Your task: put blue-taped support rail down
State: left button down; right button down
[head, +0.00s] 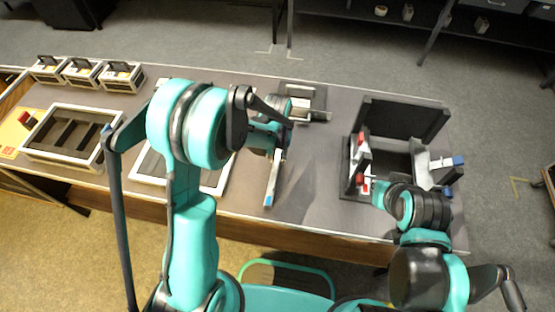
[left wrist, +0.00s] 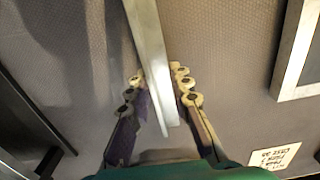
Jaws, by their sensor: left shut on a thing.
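The support rail (head: 273,178) is a thin pale bar with blue tape at its near end, in the middle of the head view. My left gripper (head: 277,133) is shut on it and holds it above or on the grey bench top; I cannot tell whether it touches. In the left wrist view, the pale rail (left wrist: 150,50) runs lengthwise between the two fingers of my left gripper (left wrist: 160,88). Its blue tape does not show there. My right arm reaches the open black case at the right; its gripper (head: 381,190) is small and its fingers are unclear.
The open black case (head: 437,118) with red and blue fittings stands at the right. A framed tray (head: 92,167) is at the left, and another (head: 147,181) lies partly behind my left arm. Small boxes (head: 121,80) line the back left. Bench room between rail and case is clear.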

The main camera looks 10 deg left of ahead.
pick_arm(q)
jog(key=shift+f, duration=0.3)
jog(key=shift+f, duration=0.25)
jog(key=c, duration=1.4)
grip_release()
jog(key=shift+r, duration=0.1)
jog(key=shift+o, duration=0.2)
jog(key=shift+r, duration=0.1)
